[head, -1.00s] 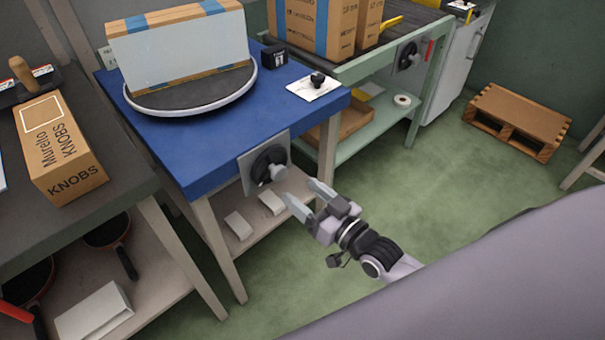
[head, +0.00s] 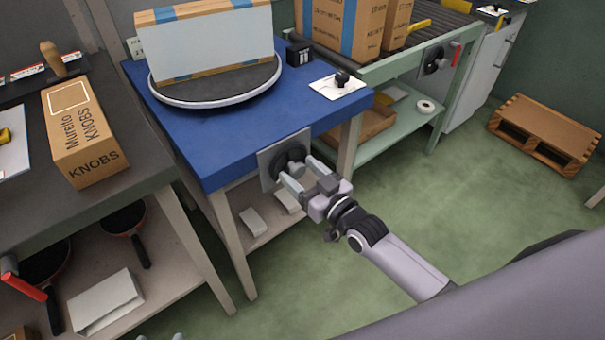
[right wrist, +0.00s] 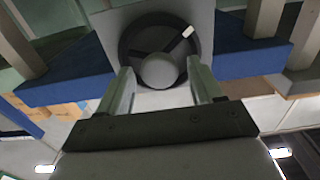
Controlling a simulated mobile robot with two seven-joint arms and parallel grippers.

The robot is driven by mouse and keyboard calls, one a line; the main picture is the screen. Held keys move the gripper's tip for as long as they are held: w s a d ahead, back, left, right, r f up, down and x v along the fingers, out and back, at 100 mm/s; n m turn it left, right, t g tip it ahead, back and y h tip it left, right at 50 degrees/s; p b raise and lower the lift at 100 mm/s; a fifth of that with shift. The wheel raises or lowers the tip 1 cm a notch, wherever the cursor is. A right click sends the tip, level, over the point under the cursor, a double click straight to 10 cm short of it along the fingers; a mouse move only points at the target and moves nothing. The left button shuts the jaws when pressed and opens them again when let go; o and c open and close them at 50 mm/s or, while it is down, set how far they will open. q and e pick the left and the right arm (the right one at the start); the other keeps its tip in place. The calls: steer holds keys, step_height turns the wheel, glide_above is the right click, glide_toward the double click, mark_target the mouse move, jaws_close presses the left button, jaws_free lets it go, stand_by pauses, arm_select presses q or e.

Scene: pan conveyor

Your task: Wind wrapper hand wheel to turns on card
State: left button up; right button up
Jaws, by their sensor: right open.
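The wrapper hand wheel (head: 288,163), dark with a grey knob, is on a grey plate on the front of the blue table (head: 215,140). My right gripper (head: 302,173) is open at the wheel. In the right wrist view the wheel (right wrist: 128,42) is straight ahead, its round knob (right wrist: 160,71) between and just beyond the open fingers (right wrist: 163,90); I cannot tell whether they touch it. A small card (head: 134,47) stands at the blue table's back left, its writing too small to read. Two pale tips at the head view's bottom edge may be my left gripper (head: 160,337).
A round turntable (head: 205,101) on the blue table carries a large box (head: 207,45). A white plate with a black knob (head: 338,86) lies to its right. The KNOBS box (head: 85,140) is on the left bench. A pallet (head: 543,135) lies on open green floor.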

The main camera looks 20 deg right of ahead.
steer(key=c, duration=1)
steer(key=shift+m, duration=0.4)
steer(key=m+p, duration=0.1)
steer(key=m, duration=0.1)
steer(key=shift+m, duration=0.3)
steer(key=shift+d+m, duration=0.1)
steer(key=shift+m, duration=1.9)
steer(key=o, duration=1)
